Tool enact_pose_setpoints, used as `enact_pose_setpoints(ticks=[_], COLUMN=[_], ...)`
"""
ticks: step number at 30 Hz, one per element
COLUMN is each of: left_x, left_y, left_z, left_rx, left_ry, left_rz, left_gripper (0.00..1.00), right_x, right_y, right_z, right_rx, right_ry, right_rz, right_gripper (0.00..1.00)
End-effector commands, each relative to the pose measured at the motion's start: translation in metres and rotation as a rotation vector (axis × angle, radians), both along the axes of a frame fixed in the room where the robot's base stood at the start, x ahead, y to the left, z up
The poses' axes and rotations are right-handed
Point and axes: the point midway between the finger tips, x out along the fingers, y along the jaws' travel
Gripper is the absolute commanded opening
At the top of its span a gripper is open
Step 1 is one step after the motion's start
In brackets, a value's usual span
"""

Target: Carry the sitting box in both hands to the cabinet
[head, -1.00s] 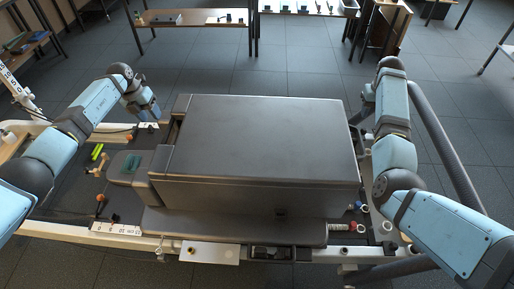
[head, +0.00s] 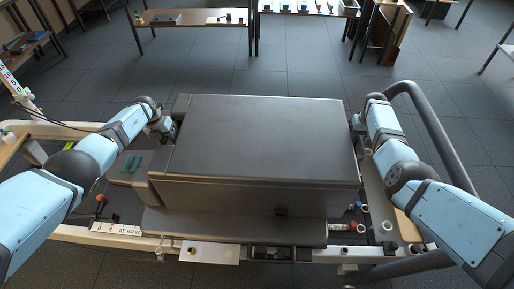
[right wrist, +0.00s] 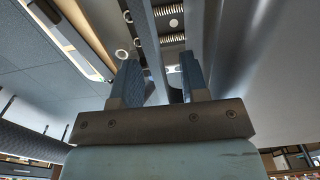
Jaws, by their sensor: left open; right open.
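The sitting box (head: 260,140) is a large dark grey padded box lying across the reformer carriage in the middle of the head view. My left gripper (head: 172,134) is at the box's left side near its far corner; its fingertips are partly hidden and I cannot tell if they touch. My right gripper (head: 356,124) is at the box's right side near the far corner, mostly hidden by my arm. In the right wrist view the right gripper (right wrist: 160,78) has its two fingers apart, beside a large grey surface. A brown wooden unit (head: 388,36) stands at the back right; I cannot tell whether it is the cabinet.
The reformer frame (head: 110,238) surrounds the box, with small loose parts along its front and right. A thick grey tube (head: 437,130) curves past my right arm. Tables (head: 195,19) with small items stand at the back. The tiled floor (head: 270,70) behind the reformer is clear.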

Motion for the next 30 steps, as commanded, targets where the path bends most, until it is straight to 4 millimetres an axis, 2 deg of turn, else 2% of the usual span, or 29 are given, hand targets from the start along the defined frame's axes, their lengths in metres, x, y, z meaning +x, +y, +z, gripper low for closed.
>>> enact_pose_setpoints(ticks=[7, 12, 13, 30], left_x=[0.0, -0.0001, -0.0001, -0.0002], left_y=[-0.0001, -0.0001, -0.0002, -0.0004], left_z=[-0.0002, -0.0002, -0.0003, -0.0002], left_rx=[0.0, 0.0, 0.0, -0.001], left_ry=[0.0, 0.0, 0.0, 0.0], left_rz=[0.0, 0.0, 0.0, 0.0], left_gripper=[0.46, 0.07, 0.0, 0.0], right_x=[0.0002, 0.0001, 0.0001, 0.0001], right_y=[-0.0002, -0.0002, -0.0002, -0.0002], right_z=[0.0001, 0.0001, 0.0001, 0.0003], right_rx=[0.0, 0.0, 0.0, 0.0], right_ry=[0.0, 0.0, 0.0, 0.0], right_rz=[0.0, 0.0, 0.0, 0.0], right_gripper=[0.38, 0.0, 0.0, 0.0])
